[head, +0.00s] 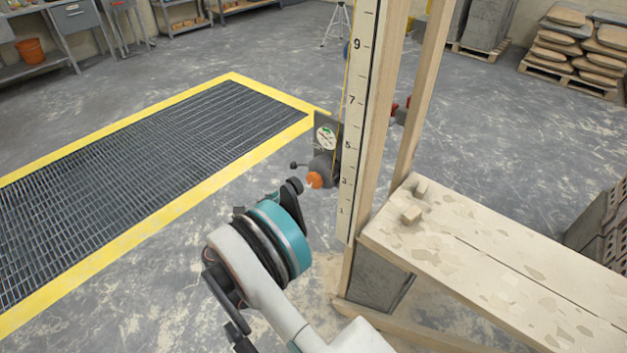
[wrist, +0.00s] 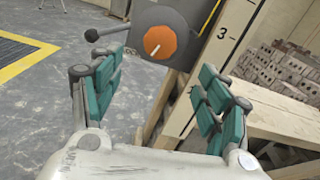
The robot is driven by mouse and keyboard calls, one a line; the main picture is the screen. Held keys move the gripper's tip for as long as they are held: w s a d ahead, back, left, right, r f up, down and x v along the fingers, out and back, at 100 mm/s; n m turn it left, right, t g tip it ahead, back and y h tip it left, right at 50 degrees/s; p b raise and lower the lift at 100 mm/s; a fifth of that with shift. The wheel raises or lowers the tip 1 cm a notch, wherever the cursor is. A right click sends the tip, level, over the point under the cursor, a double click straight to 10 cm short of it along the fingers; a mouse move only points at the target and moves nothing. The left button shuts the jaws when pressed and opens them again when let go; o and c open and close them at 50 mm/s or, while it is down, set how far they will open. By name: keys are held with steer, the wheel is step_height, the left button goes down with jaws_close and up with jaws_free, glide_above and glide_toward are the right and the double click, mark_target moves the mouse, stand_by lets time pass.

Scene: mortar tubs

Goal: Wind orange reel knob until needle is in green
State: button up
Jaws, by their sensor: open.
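The orange reel knob (head: 314,180) sits on the front of a dark grey reel housing (head: 324,163), low beside a numbered scale post (head: 352,130). In the wrist view the knob (wrist: 160,45) has a white mark tilted up to the right. A round gauge (head: 326,138) with a white face and some green sits above the knob; its needle is too small to read. A crank handle with a dark ball (wrist: 92,35) sticks out left of the housing. My gripper (wrist: 160,88) is open and empty, its teal-padded fingers short of the knob, one to each side below it.
A plank bench (head: 500,260) with wooden blocks stands right of the post. A yellow-edged floor grate (head: 150,150) lies to the left. A yellow line (head: 339,115) runs up along the post. Stone slabs on pallets (head: 575,45) stand at the back right. The floor left of the reel is clear.

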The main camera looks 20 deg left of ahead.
mark_target(312, 182)
steer(key=b+x, duration=0.4)
steer(key=x, duration=1)
steer(key=c, duration=1.1)
